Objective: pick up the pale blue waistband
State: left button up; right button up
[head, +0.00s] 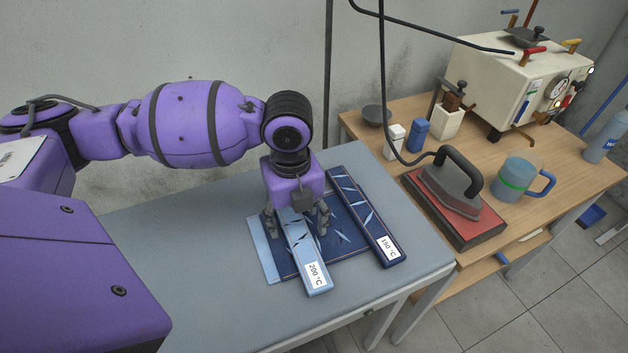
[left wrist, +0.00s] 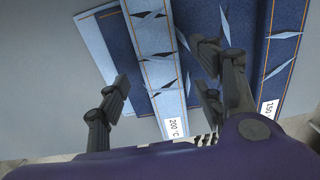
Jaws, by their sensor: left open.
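The pale blue waistband (head: 303,247) is a long flat strip with dark slits and a "200 °C" tag at its near end. It lies on the dark blue denim piece (head: 343,236) on the grey table. My left gripper (head: 297,219) points down over the strip, open, with a finger to each side of it. In the left wrist view the waistband (left wrist: 152,70) runs between the spread fingers of the gripper (left wrist: 165,85). The gripper hides the strip's far part in the head view. I cannot tell how high the fingertips are. My right gripper is not in view.
A dark blue waistband (head: 368,218) tagged "150 °C" lies close to the right. A wooden table (head: 480,163) adjoins on the right, with an iron (head: 450,186), a jug (head: 518,178) and a cream machine (head: 520,80). The grey table (head: 190,255) is clear at left.

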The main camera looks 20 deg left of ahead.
pick_arm(q)
jog(key=shift+f, duration=0.9)
jog(key=shift+c, duration=0.4)
jog(key=shift+w, duration=0.1)
jog(key=c, duration=1.1)
jog(key=shift+c, duration=0.5)
jog(key=shift+r, duration=0.2)
